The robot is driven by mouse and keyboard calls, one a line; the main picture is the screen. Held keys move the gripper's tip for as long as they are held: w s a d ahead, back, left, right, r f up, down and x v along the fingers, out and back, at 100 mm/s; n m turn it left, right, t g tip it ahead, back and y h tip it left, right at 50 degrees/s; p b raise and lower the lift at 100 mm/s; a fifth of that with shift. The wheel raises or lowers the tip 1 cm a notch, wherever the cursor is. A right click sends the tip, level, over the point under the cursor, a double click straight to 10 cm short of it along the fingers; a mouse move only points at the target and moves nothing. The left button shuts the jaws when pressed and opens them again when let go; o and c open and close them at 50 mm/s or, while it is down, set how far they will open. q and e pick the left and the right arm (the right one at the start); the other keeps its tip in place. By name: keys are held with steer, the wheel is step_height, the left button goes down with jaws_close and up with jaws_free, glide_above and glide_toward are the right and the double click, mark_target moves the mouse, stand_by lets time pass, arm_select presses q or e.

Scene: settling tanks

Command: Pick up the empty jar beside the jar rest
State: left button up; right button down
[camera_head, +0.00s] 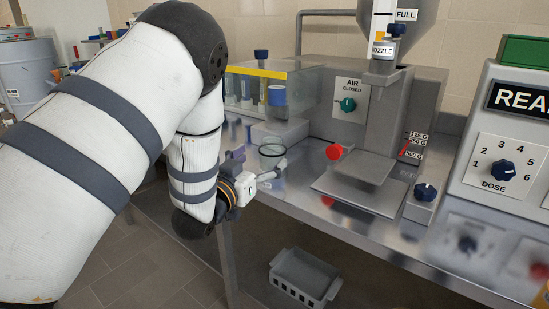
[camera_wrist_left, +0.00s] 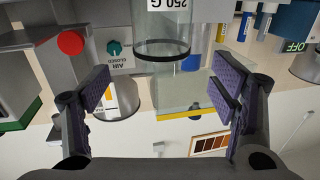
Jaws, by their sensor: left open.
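A clear, empty-looking glass jar (camera_head: 272,152) with a dark rim stands on the steel bench, left of the nozzle machine. It also shows in the left wrist view (camera_wrist_left: 163,25), upside down, with a "250 G" label at the top edge. My left gripper (camera_head: 256,167) is open, just in front of the jar. In the left wrist view its purple-padded fingers (camera_wrist_left: 164,86) stand wide apart, with the jar ahead between them, and nothing is held. A flat metal plate (camera_head: 352,194) lies under the nozzle; I cannot tell whether it is the jar rest. My right gripper is not seen.
A red knob (camera_head: 334,152) sticks out right of the jar. A clear-walled case (camera_head: 297,92) with a yellow edge stands behind it. A dosing panel (camera_head: 512,165) stands at the right. A grey crate (camera_head: 304,276) sits below the bench.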

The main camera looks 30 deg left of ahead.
mark_target(273, 148)
arm_select(q)
steer(key=w, duration=0.4)
steer(key=w+a, duration=0.1)
steer(key=w, duration=0.2)
steer(key=shift+w+f+b, duration=0.1)
steer(key=shift+f+b, duration=0.05)
steer(key=shift+b, duration=0.2)
steer(key=c, duration=1.4)
